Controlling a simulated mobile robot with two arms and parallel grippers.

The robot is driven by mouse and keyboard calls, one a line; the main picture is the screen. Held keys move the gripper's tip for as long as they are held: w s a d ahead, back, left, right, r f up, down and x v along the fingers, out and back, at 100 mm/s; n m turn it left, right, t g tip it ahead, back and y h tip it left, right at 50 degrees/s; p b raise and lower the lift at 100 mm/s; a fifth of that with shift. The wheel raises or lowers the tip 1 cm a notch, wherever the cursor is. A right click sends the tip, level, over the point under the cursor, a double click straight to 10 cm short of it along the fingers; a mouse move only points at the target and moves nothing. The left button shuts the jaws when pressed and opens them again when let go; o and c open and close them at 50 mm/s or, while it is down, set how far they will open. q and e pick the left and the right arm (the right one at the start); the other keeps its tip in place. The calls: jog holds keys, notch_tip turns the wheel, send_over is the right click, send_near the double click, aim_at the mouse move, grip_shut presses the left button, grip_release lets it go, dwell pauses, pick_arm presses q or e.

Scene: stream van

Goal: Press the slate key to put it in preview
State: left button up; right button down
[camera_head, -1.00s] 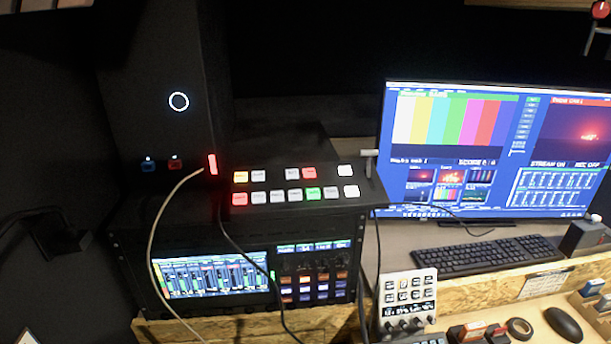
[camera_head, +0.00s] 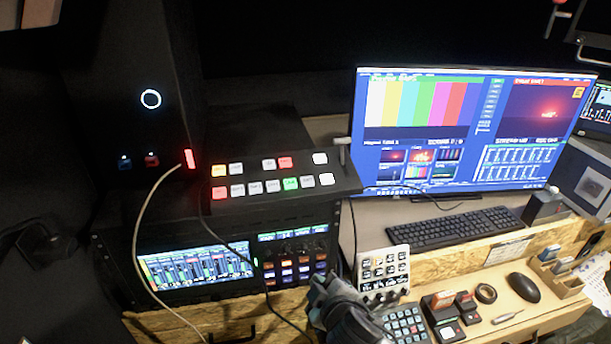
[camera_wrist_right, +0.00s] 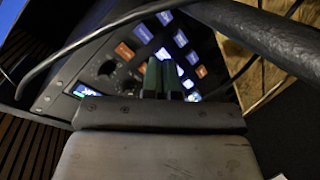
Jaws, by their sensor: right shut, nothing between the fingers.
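The switcher panel (camera_head: 330,181) sits on top of the rack, with two rows of lit keys. Its keys glow red, yellow, green and white; the labels are too small to read, so I cannot tell which is the slate key. The monitor (camera_head: 400,140) shows color bars on its left half and a red scene on its right. My right gripper (camera_head: 322,288) is low in the head view, in front of the rack and below the panel. In the right wrist view its fingers (camera_wrist_right: 165,80) are shut and empty, before blurred lit buttons. My left gripper is not in view.
A rack mixer with a screen (camera_head: 195,268) stands under the panel. A pale cable (camera_head: 139,235) hangs in front of it. A white keypad (camera_head: 383,270), a keyboard (camera_head: 445,228) and a mouse (camera_head: 524,287) are on the desk to the right.

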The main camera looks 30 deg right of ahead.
jog(key=w+r+n+t, duration=0.1)
jog(key=r, duration=0.3)
jog(key=w+a+r+n+t+y, duration=0.1)
jog(key=r+n+t, duration=0.1)
jog(key=r, duration=0.3)
jog(key=w+r+n+t+y+p, duration=0.1)
jog(key=r+t, duration=0.1)
jog(key=r, duration=0.3)
jog(key=shift+a, duration=0.4)
jog(key=s+a+r+n+g+y, duration=0.1)
jog(key=a+r+n+g+y, duration=0.4)
jog(key=n, duration=0.7)
jog(key=a+r+n+g+y, duration=0.2)
jog(key=r+n+y, duration=0.5)
jog(key=n, duration=0.4)
jog(key=s+a+r+n+g+y, duration=0.1)
jog(key=a+r+n+g+y, duration=0.35)
jog(key=n, duration=0.75)
jog(key=w+d+r+n+t+h, duration=0.1)
jog(key=w+d+n+h, duration=0.1)
jog(key=d+h, duration=0.4)
jog(key=w+d+r+n+t+h+p, duration=0.1)
jog(key=w+d+n+t+h, duration=0.1)
jog(key=d+h, duration=0.4)
jog(key=shift+w+d+r+n, duration=0.25)
jog(key=shift+w+d, duration=0.35)
jog(key=shift+d, duration=0.45)
jog(key=shift+f+h, duration=0.2)
jog(key=shift+h, duration=0.05)
